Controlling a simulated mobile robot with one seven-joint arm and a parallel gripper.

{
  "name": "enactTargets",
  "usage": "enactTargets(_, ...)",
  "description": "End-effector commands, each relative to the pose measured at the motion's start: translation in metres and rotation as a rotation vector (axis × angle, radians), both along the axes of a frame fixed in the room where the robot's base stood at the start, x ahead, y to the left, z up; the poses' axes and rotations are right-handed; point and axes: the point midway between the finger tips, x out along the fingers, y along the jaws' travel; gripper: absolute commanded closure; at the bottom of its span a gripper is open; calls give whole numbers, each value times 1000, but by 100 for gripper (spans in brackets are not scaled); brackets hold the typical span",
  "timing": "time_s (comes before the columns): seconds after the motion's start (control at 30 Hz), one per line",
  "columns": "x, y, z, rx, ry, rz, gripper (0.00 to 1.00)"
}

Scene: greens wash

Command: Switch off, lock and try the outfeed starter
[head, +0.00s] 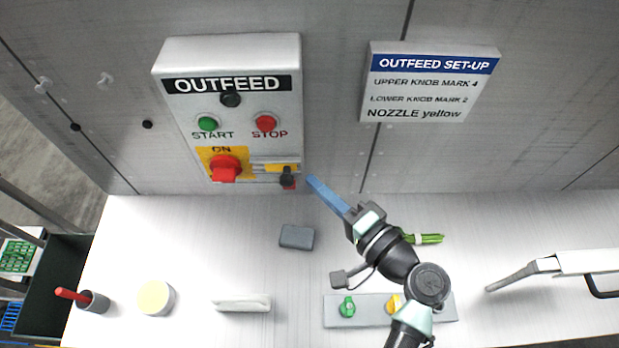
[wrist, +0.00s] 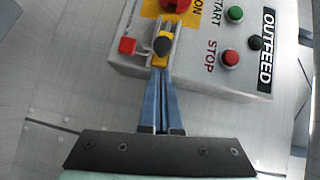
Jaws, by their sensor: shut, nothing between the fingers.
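The grey outfeed starter box (head: 240,62) is on the wall. It has a green START button (head: 208,123), a red STOP button (head: 265,123) and a dark round lamp or button (head: 231,99). The red switch handle (head: 225,169) sits on a yellow plate with ON readable above it. To its right is a yellow slide (head: 281,168) with a dark knob (head: 287,176); the knob also shows in the wrist view (wrist: 163,46). A small red block (wrist: 127,46) is beside the slide. My gripper (wrist: 161,74) is shut and empty, blue fingertips close to the knob; contact is unclear.
A set-up sign (head: 430,82) hangs on the right. On the bench are a grey block (head: 297,237), a white handled item (head: 241,304), a round cream-topped pot (head: 156,298), a cup with a red stick (head: 94,302) and a grey strip with coloured parts (head: 376,318).

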Motion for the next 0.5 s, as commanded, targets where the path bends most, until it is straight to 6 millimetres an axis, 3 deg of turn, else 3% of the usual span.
enactTargets(0.13,1,14,-1,1,1,2,100)
enactTargets(0.5,1,17,-3,-1,-1,-1,100)
